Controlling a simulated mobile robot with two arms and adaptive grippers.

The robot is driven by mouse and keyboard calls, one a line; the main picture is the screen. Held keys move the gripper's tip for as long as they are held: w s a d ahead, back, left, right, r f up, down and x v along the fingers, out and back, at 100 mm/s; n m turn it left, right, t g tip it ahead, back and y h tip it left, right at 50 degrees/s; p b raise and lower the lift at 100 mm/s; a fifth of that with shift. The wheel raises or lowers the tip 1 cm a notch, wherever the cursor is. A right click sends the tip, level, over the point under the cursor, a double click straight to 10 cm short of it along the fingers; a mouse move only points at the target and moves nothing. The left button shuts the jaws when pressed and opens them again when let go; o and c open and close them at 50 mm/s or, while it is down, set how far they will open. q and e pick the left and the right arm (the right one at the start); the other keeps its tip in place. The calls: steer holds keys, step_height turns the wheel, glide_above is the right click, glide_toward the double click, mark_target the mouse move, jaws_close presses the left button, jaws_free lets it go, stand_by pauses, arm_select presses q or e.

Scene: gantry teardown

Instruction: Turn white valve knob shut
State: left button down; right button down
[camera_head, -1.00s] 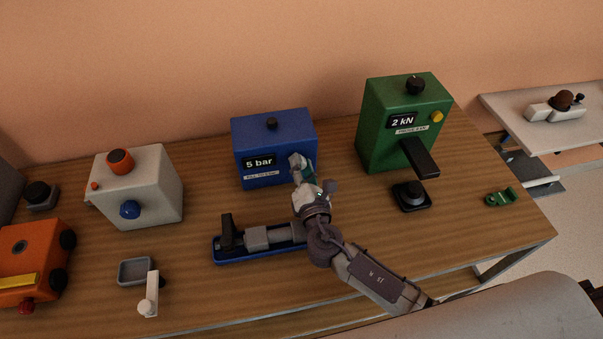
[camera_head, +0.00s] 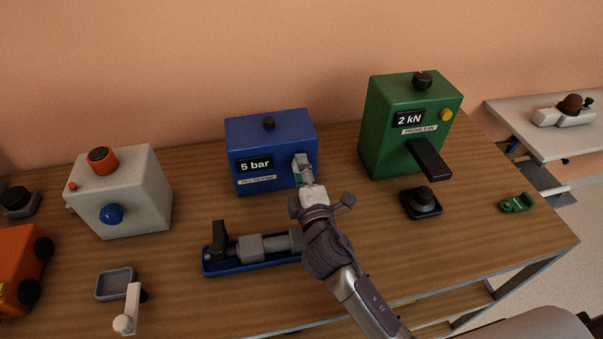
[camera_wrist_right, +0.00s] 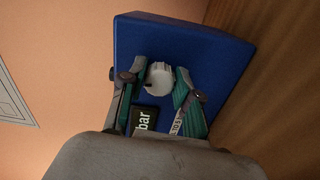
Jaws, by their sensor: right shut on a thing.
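The white valve knob (camera_wrist_right: 159,75) is round and ribbed, on the front of the blue box (camera_head: 240,138). The box's display (camera_head: 255,165) reads 5 bar, with a label below it about filling to a bar value. My right gripper (camera_wrist_right: 162,82) is shut on the knob, one teal-padded finger on each side of it in the wrist view. In the head view my right gripper (camera_head: 304,173) is at the right part of the box's front and mostly hides the knob. My left gripper is not in view.
A green box (camera_head: 385,125) reading 2 kN stands right of the blue box. A blue tray with a grey clamp-like device (camera_head: 250,247) lies in front, close to my right arm. A white box (camera_head: 135,165) with a blue knob stands left.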

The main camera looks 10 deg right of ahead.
steer(key=shift+f+m+b, duration=0.1)
steer(key=shift+m+b, duration=0.2)
steer(key=shift+m, duration=0.6)
steer(key=c, duration=0.8)
jaws_free()
steer(key=s, duration=1.2)
